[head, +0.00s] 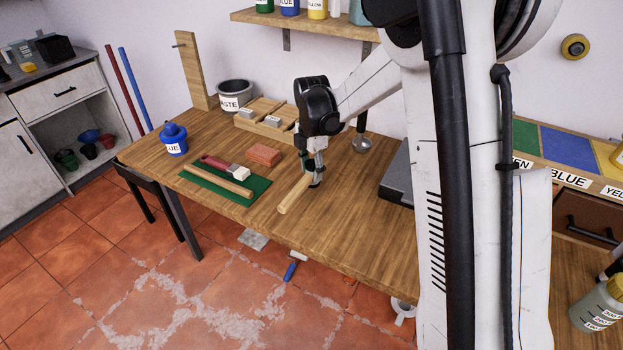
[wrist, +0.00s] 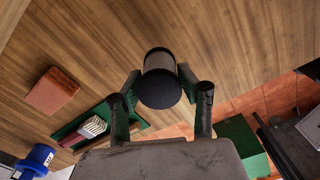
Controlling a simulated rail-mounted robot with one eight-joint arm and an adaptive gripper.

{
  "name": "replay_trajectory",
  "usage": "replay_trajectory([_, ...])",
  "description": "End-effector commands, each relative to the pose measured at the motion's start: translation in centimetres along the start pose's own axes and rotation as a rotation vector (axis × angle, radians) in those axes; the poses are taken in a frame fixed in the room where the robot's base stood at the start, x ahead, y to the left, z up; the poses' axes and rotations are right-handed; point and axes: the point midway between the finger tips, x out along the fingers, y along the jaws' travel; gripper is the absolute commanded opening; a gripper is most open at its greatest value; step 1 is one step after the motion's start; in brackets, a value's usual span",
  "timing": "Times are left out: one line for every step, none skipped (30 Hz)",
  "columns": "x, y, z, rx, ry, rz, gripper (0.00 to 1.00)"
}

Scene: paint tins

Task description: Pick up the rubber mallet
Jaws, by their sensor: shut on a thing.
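The rubber mallet shows in the head view as a pale wooden handle (head: 294,195) pointing to the lower left, over the front part of the wooden table. Its black cylindrical head (wrist: 161,78) shows in the wrist view between the two fingers. My gripper (head: 317,178) points down over the table and is shut on the mallet. In the wrist view its fingers (wrist: 160,92) stand on both sides of the black head. The handle is hidden in the wrist view. I cannot tell whether the mallet is clear of the tabletop.
Left of my gripper lie a reddish block (head: 263,156) and a green mat (head: 254,191) with a red-handled brush (head: 221,166) and a wooden rod (head: 218,179). A blue tin (head: 174,142) stands at the left edge. A dark grey box (head: 398,178) is at right. The table front is clear.

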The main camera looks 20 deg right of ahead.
Motion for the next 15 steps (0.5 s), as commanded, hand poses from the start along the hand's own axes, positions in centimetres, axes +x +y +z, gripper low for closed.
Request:
replay_trajectory([-0.7, 0.1, -1.1, -0.004, 0.0, 0.0, 0.06])
replay_trajectory([-1.0, 0.2, -1.7, -0.005, 0.0, 0.0, 0.06])
replay_trajectory([-1.5, 0.3, -2.5, -0.005, 0.0, 0.0, 0.06])
replay_trajectory([-1.9, 0.4, -3.2, -0.005, 0.0, 0.0, 0.06])
replay_trajectory([-2.2, 0.5, -3.8, -0.005, 0.0, 0.0, 0.06])
replay_trajectory([-2.7, 0.5, -4.6, -0.004, 0.0, 0.0, 0.06])
replay_trajectory([-3.1, 0.6, -5.2, -0.005, 0.0, 0.0, 0.06])
replay_trajectory([-3.4, 0.7, -5.8, -0.005, 0.0, 0.0, 0.06])
replay_trajectory([-3.9, 0.8, -6.5, -0.004, 0.0, 0.0, 0.06])
replay_trajectory([-4.2, 0.9, -7.1, -0.004, 0.0, 0.0, 0.06])
replay_trajectory([-4.5, 0.9, -7.6, -0.004, 0.0, 0.0, 0.06])
replay_trajectory([-4.9, 1.0, -8.2, -0.003, 0.0, 0.0, 0.06])
replay_trajectory([-5.2, 1.1, -8.7, -0.003, 0.0, 0.0, 0.06])
replay_trajectory([-5.5, 1.1, -9.1, -0.004, 0.0, 0.0, 0.06])
replay_trajectory([-5.8, 1.2, -9.6, -0.003, 0.0, 0.0, 0.06])
